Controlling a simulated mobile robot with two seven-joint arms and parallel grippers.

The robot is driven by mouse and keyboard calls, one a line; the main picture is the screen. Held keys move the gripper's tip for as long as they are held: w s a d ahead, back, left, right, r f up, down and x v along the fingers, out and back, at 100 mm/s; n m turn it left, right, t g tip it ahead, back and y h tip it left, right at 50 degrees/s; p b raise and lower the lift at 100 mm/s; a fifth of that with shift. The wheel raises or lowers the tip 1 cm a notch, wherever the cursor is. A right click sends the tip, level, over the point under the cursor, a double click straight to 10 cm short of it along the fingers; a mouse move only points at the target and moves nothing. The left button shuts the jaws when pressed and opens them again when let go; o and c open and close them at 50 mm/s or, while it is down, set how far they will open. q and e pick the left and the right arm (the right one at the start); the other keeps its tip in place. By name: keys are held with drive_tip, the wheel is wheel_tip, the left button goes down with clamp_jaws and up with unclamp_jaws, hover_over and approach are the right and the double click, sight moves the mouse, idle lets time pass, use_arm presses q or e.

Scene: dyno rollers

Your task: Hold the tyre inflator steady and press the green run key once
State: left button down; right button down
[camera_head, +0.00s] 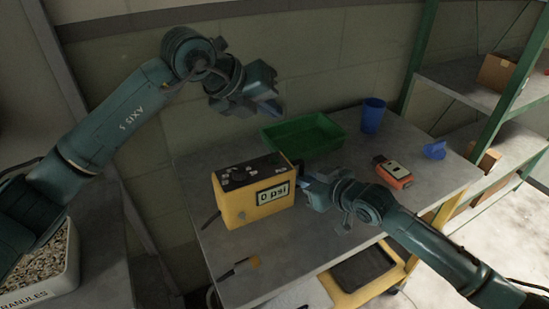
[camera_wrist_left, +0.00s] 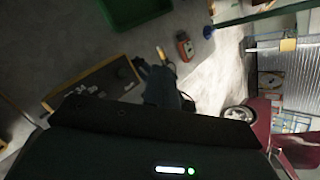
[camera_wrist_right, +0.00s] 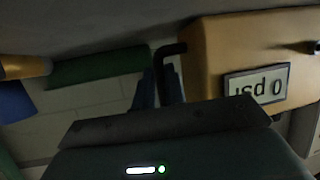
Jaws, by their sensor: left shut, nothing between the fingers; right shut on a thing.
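The yellow tyre inflator (camera_head: 232,207) stands on the grey bench, and its display (camera_head: 272,193) reads 0 psi. Its dark top panel (camera_head: 236,177) carries several small keys; I cannot make out which is the green run key. The left wrist view also shows the panel (camera_wrist_left: 95,85). My right gripper (camera_head: 306,181) is at the inflator's right side, shut on its black side handle (camera_wrist_right: 170,50). My left gripper (camera_head: 270,106) is shut and empty, raised in the air above and behind the inflator, apart from it.
A green tray (camera_head: 303,150) lies behind the inflator, with a blue cup (camera_head: 372,116) to its right. An orange device (camera_head: 393,172) and a blue object (camera_head: 435,150) lie further right. A green-framed shelf (camera_head: 420,60) stands behind.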

use_arm(q)
drive_tip(key=shift+f, duration=4.45)
drive_tip(key=shift+f, duration=0.4)
drive_tip(key=shift+f, duration=0.45)
drive_tip(key=shift+r, duration=0.85)
wheel_tip(320, 180, up, 5)
drive_tip(key=shift+r, duration=0.1)
